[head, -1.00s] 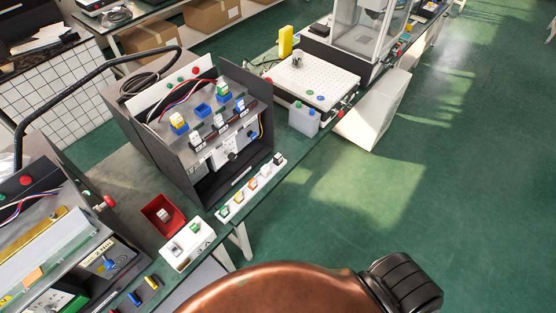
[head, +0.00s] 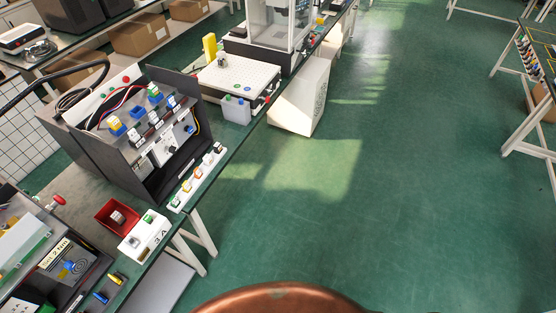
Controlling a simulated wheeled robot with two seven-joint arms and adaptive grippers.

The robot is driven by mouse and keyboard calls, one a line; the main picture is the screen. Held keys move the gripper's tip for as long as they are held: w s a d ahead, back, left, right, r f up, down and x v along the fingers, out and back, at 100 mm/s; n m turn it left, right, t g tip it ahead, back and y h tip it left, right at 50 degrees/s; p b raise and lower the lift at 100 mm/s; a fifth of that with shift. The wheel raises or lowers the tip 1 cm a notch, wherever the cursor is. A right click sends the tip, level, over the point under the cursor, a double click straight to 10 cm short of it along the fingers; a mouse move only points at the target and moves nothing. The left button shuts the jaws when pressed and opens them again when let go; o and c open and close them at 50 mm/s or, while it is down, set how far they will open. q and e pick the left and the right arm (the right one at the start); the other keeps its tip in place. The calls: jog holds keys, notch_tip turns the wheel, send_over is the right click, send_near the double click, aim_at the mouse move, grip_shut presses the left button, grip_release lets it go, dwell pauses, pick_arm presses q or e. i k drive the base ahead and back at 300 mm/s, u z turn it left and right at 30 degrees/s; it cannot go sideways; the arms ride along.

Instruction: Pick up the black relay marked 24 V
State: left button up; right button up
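A white strip (head: 196,181) with several small coloured blocks stands at the front edge of the bench. The block at its far end is black (head: 218,149) and may be a relay. Its marking is too small to read, so I cannot tell whether it is the 24 V one. More small blocks, with white, yellow and blue parts, sit on the open grey cabinet (head: 165,165). Neither of my grippers is in view.
A red bin (head: 104,223) and a white box marked 3 A (head: 155,239) stand on the bench's near part. The green floor (head: 330,200) to the right is clear.

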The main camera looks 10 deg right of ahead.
aim_at(217, 147)
jog(key=z, duration=0.25)
jog(key=k, duration=0.5)
jog(key=z, duration=0.85)
jog(key=i, duration=1)
jog(key=u, duration=0.9)
jog(key=i, duration=0.7)
jog(key=u, duration=0.9)
